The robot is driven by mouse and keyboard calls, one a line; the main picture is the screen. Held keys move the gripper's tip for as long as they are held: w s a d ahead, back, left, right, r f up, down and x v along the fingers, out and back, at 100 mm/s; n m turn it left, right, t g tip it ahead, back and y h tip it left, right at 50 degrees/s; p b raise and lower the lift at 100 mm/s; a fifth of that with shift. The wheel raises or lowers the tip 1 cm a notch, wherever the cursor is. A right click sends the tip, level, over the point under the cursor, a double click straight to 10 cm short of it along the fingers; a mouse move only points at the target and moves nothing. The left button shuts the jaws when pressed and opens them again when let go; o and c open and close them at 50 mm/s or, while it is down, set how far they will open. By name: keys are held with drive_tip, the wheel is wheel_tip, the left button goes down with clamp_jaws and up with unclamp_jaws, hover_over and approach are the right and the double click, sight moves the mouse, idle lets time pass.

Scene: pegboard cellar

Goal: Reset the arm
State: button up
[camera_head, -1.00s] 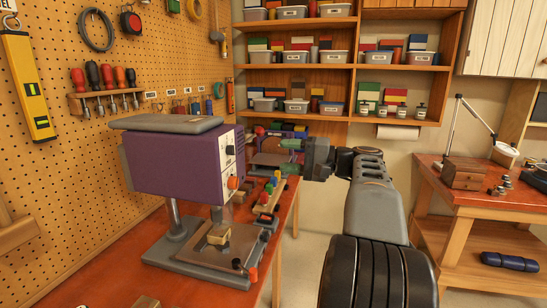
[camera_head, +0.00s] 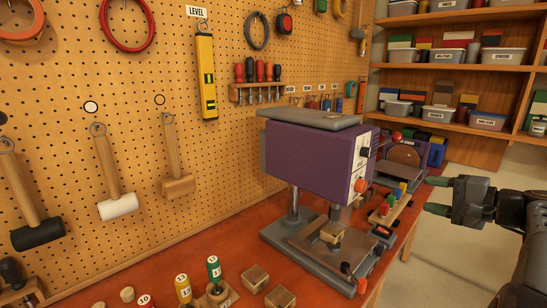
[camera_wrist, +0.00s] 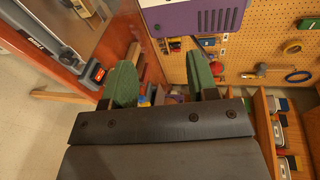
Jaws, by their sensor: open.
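My gripper (camera_head: 437,195) is at the right of the head view, in front of the shelves and off the bench's right edge. Its two green-padded fingers are apart with nothing between them. In the wrist view my gripper (camera_wrist: 162,84) also shows open and empty, the green pads well spaced. My arm runs from it out of the head view at the right edge.
A purple press machine (camera_head: 315,155) stands on the red bench (camera_head: 240,245). Wooden blocks (camera_head: 255,278) and numbered handles (camera_head: 183,288) are at the front. Mallets (camera_head: 118,190) hang on the pegboard. Shelves (camera_head: 440,65) with bins fill the back right.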

drive_tip(key=s+a+f+n+g+h+p, duration=0.1)
drive_tip(key=s+a+f+g+h, duration=0.3)
drive_tip(key=f, duration=0.5)
drive_tip(key=s+a+f+n+g+h, duration=0.1)
drive_tip(key=s+a+f+g+h, duration=0.1)
drive_tip(key=a+f+g, duration=0.45)
drive_tip(key=s+a+f+n+h, duration=0.1)
drive_tip(key=s+a+f+n, duration=0.1)
drive_tip(key=s+a+n, duration=0.1)
drive_tip(key=s+a+f+n+t+h+p, duration=0.1)
drive_tip(key=s+a+f+n+h, duration=0.1)
drive_tip(key=s+a+n, duration=0.2)
drive_tip(key=a+n, duration=0.2)
drive_tip(key=a, duration=0.2)
drive_tip(key=shift+a+f+n, duration=0.25)
drive_tip(key=shift+f+n, duration=0.05)
drive_tip(key=shift+f, duration=0.05)
